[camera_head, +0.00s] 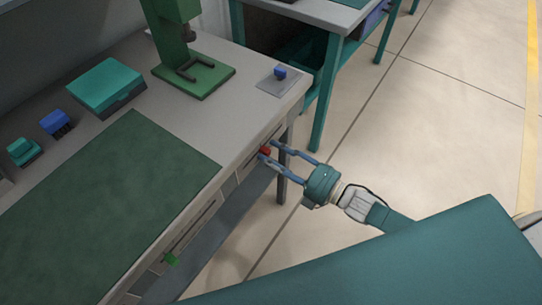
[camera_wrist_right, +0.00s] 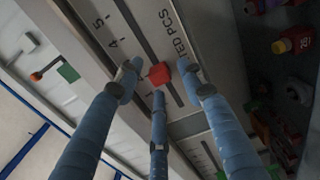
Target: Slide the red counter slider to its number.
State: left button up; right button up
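The red counter slider (camera_head: 265,151) sits on a slotted scale on the front face of the workbench. In the right wrist view the red slider (camera_wrist_right: 159,74) stands in a dark slot, with the numbers 4 and 5 on the panel up and left of it. The numbers right beside it are partly hidden by fingers. My right gripper (camera_head: 270,150) has its fingers spread around the slider. In the right wrist view the right gripper (camera_wrist_right: 160,78) shows gaps between its blue fingers and the slider. Contact is not clear. My left gripper is not in view.
A green slider (camera_head: 172,259) sits on another front scale. On the bench (camera_head: 215,150) are a green mat (camera_head: 105,205), a green press (camera_head: 195,75), a teal box (camera_head: 106,86) and a blue button (camera_head: 280,72). Open floor (camera_head: 400,130) lies to the right.

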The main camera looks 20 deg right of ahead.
aim_at(246, 165)
jog(key=shift+w+a, duration=0.3)
jog(key=shift+w, duration=0.1)
jog(key=shift+c, duration=0.3)
grip_shut()
jog(key=s+a+p, duration=0.1)
jog(key=s+a, duration=0.1)
jog(key=s+a+p, duration=0.1)
jog(key=s+a, duration=0.1)
jog(key=a, duration=0.1)
jog(key=shift+a, duration=0.1)
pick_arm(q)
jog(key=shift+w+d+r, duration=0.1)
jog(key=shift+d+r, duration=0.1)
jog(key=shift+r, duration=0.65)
pick_arm(e)
jog(key=shift+o, duration=0.3)
grip_release()
jog(key=shift+s, duration=0.1)
